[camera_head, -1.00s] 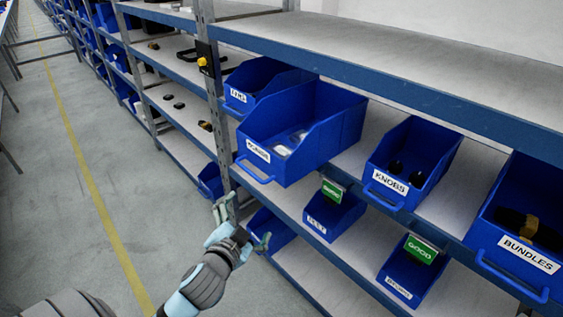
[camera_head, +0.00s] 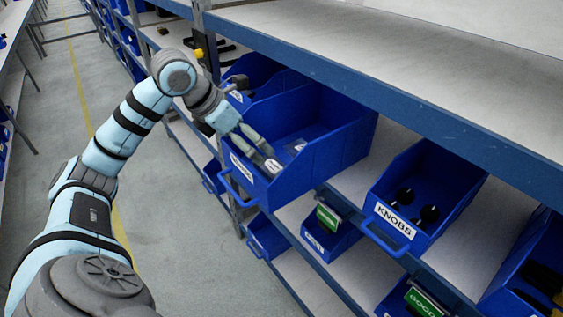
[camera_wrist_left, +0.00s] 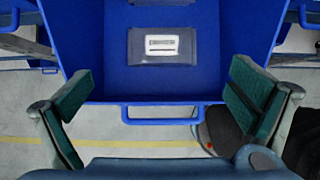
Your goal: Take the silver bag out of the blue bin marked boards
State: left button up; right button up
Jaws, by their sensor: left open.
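The blue bin (camera_head: 315,168) stands on the middle shelf, its front label (camera_head: 242,168) partly legible. A silver-grey bag with a white label (camera_wrist_left: 160,45) lies flat on the bin floor in the left wrist view. In the head view its pale label (camera_head: 273,166) shows beside my fingertips. A second pale item (camera_head: 297,146) lies farther back; its edge (camera_wrist_left: 160,2) shows at the top of the wrist view. My left gripper (camera_head: 258,147) is open and empty over the bin's front, its green-padded fingers (camera_wrist_left: 162,97) spread wide either side of the bag. My right gripper is not seen.
A smaller blue bin (camera_head: 262,75) stands behind to the left. The KNOBS bin (camera_head: 440,185) is on the right with black knobs. The upper shelf's blue edge (camera_head: 400,100) runs above the bins. Open floor (camera_head: 175,215) lies to the left.

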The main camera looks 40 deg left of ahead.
pick_arm(q)
send_near(271, 166)
jog(key=shift+p+x, duration=0.3)
jog(key=shift+x, duration=0.8)
jog(key=x, duration=0.6)
jog(key=shift+w+f+p, duration=0.15)
jog(key=shift+f+p, duration=0.05)
jog(key=shift+p, duration=0.15)
jog(key=shift+c, duration=1.2)
jog(key=c, duration=0.9)
